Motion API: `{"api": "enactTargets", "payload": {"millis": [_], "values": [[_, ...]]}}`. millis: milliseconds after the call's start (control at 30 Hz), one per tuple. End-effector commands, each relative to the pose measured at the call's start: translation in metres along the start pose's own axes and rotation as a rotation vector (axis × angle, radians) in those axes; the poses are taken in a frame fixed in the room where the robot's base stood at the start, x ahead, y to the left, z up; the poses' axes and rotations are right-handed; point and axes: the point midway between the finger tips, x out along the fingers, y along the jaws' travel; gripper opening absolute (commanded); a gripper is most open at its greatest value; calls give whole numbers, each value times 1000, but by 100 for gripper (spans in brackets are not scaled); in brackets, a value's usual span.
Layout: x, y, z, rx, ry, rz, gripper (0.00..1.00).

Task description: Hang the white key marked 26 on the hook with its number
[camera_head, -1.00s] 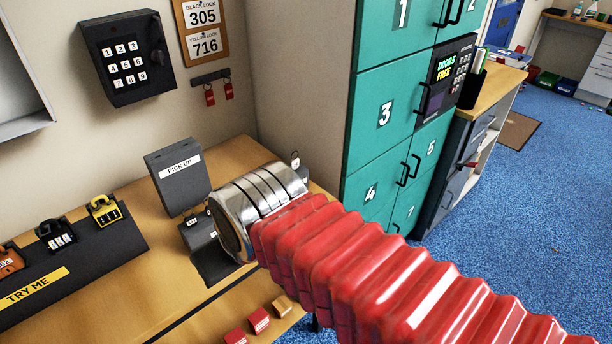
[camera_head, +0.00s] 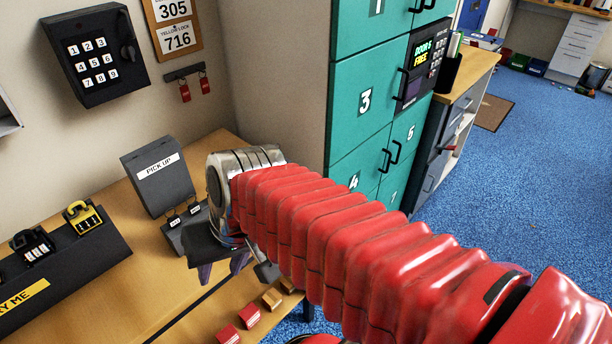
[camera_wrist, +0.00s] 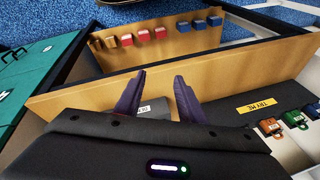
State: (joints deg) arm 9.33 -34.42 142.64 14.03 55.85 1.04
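No key with a readable 26 shows. Two small white tags, the left one (camera_head: 174,221) and the right one (camera_head: 194,209), sit at the dark stand below the PICK UP sign (camera_head: 158,173); their marks are too small to read. My gripper (camera_head: 222,268) points down over the wooden bench just right of this stand. In the wrist view its two purple fingers (camera_wrist: 160,98) are spread apart with nothing held. A grey block with a white label (camera_wrist: 143,109) shows beyond and between them. Two red tags (camera_head: 195,87) hang from a dark wall rack (camera_head: 183,72).
Teal numbered lockers (camera_head: 365,100) stand right of the bench (camera_head: 130,290). A black keypad box (camera_head: 97,55) is on the wall. Padlocks stand on the TRY ME display (camera_head: 85,255) at left.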

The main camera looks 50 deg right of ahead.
Motion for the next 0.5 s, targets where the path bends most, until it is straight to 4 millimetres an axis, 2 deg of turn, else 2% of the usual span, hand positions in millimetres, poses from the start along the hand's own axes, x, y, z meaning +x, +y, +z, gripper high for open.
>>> {"api": "enactTargets", "payload": {"millis": [100, 267, 500], "values": [[17, 0, 2, 201, -102, -78, 36], [33, -6, -2, 466, -213, -201, 36], [46, -6, -31, 866, -336, -415, 36]]}}
